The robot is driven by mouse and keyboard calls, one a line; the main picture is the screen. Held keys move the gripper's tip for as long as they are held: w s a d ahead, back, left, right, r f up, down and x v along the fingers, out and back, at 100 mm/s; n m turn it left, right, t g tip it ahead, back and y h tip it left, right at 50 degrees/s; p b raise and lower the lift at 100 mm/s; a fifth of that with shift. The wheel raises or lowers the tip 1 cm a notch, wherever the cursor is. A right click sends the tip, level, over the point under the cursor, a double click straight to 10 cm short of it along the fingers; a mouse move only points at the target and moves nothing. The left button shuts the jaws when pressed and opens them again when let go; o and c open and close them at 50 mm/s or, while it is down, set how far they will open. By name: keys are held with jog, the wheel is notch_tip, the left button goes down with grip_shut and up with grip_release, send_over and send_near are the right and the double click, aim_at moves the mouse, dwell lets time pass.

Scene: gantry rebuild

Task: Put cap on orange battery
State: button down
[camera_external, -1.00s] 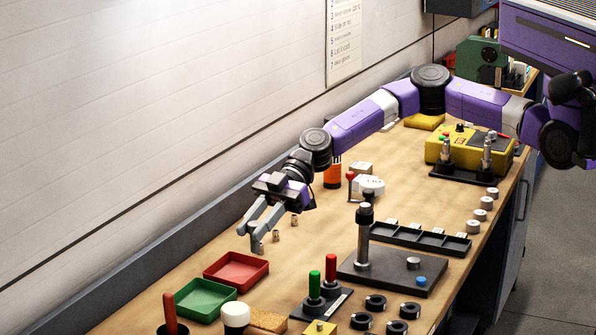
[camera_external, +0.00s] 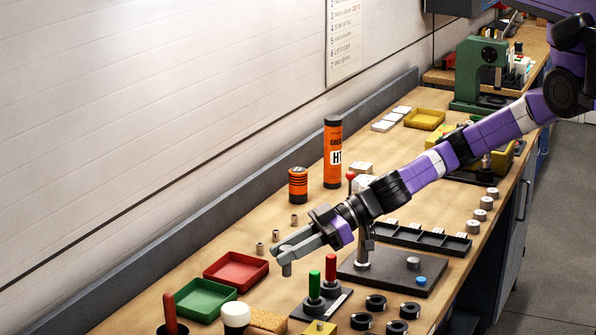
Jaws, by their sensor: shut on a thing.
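A short orange cylinder with black bands and a dark top (camera_external: 298,186), which looks like the orange battery, stands upright near the back edge of the bench. My gripper (camera_external: 285,262) is low over the bench, in front of and well apart from that cylinder. Its fingers look closed, with a small grey piece at the tips. The piece is too small to tell whether it is the cap. Three small brown-grey cylinders (camera_external: 276,235) stand in a row behind my gripper.
A tall orange grease tube (camera_external: 333,150) stands behind the battery. Red (camera_external: 236,271) and green (camera_external: 206,300) trays lie at front left. A dark stand with green and red handles (camera_external: 322,300) and a dark plate with a post (camera_external: 395,275) are close to my gripper.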

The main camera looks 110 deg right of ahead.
jog(key=s+d+r+m+h+b, duration=0.1)
jog(key=d+r+m+h, duration=0.15)
jog(key=d, duration=0.85)
jog(key=s+d+r+m+h+b, duration=0.1)
jog(key=s+d+r+h, duration=0.15)
jog(key=d, duration=0.95)
jog(key=d+r+m+h+b, duration=0.1)
jog(key=d+r+m, duration=0.15)
jog(key=d, duration=0.85)
jog(key=s+d+r+n+b, duration=0.1)
jog(key=s+d+r+b, duration=0.1)
jog(key=s+d+r, duration=0.55)
jog(key=s+d+r+n+b, duration=0.15)
jog(key=s+d+r, duration=0.35)
jog(key=s+d, duration=0.6)
jog(key=p, duration=0.2)
send_over(298, 169)
notch_tip(298, 169, down, 15)
jog(key=shift+m+g+y, duration=0.3)
jog(key=shift+m+y, duration=0.05)
jog(key=shift+y, duration=0.05)
jog(key=shift+a+f+p, duration=0.15)
jog(key=shift+f+p, duration=0.2)
jog(key=shift+f, duration=2.15)
